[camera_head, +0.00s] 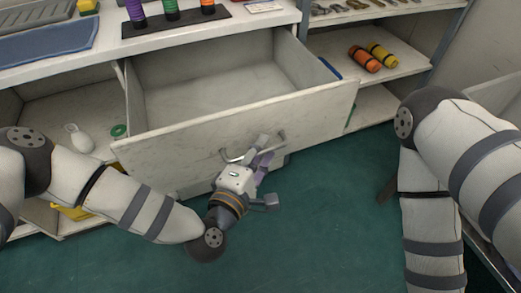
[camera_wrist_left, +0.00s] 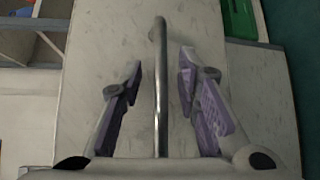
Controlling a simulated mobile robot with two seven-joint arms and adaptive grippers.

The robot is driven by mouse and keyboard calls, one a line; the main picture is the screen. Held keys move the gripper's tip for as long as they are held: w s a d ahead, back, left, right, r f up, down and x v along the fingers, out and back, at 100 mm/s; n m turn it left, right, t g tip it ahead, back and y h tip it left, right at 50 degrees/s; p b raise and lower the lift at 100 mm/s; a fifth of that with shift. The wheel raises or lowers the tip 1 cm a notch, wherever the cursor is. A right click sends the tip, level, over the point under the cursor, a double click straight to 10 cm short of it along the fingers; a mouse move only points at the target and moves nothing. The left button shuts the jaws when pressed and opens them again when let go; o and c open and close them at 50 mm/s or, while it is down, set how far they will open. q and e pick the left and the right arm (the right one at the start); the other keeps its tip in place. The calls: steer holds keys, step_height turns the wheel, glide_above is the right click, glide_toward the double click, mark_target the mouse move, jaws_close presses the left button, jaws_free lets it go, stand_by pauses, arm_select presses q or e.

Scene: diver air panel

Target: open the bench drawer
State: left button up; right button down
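The bench drawer (camera_head: 235,125) is pulled well out of the white bench, and its inside looks empty. Its front carries a metal bar handle (camera_head: 281,136). My left gripper (camera_head: 262,150) is at the handle in the head view. In the left wrist view the handle (camera_wrist_left: 161,90) runs between the two purple-padded fingers of my left gripper (camera_wrist_left: 159,92). The fingers are spread, with a gap on each side of the bar. My right arm (camera_head: 435,175) shows at the right of the head view, but its fingers cannot be made out.
The benchtop (camera_head: 75,68) holds several coloured bottles (camera_head: 171,9) on a dark strip and a blue-grey mat. Orange (camera_head: 364,58) and yellow (camera_head: 382,55) cylinders lie on a right shelf. A white object (camera_head: 78,138) lies on the left shelf. The green floor (camera_head: 300,230) in front is clear.

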arm_select(q)
steer(key=v, duration=1.2)
